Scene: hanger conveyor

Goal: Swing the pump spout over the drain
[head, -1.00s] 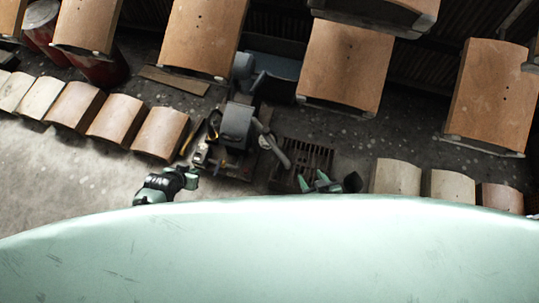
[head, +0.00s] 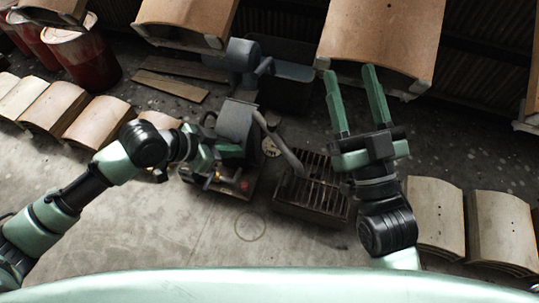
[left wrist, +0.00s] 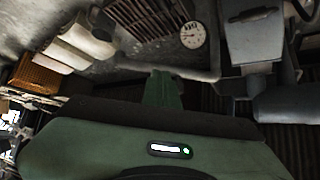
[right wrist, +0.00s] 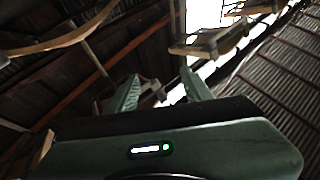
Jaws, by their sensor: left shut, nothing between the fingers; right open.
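The pump (head: 237,120) is a dark grey unit on a low base near the middle of the head view. Its grey spout (head: 282,145) slants down to the right, and its end appears over the left part of the drain grate (head: 322,200). My left gripper (head: 232,152) is shut and empty, just in front of the pump. In the left wrist view the spout (left wrist: 200,74) crosses beyond the shut fingertips (left wrist: 162,75); I cannot tell whether they touch. The drain (left wrist: 150,15) shows at the top there. My right gripper (head: 350,72) is open, empty and raised, right of the drain.
A white round gauge (left wrist: 192,36) lies beside the pump. Curved tan panels (head: 385,40) hang along the back, near my right fingers. More panels stand in rows left (head: 100,122) and right (head: 435,215). Red drums (head: 82,55) stand back left. Floor in front is clear.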

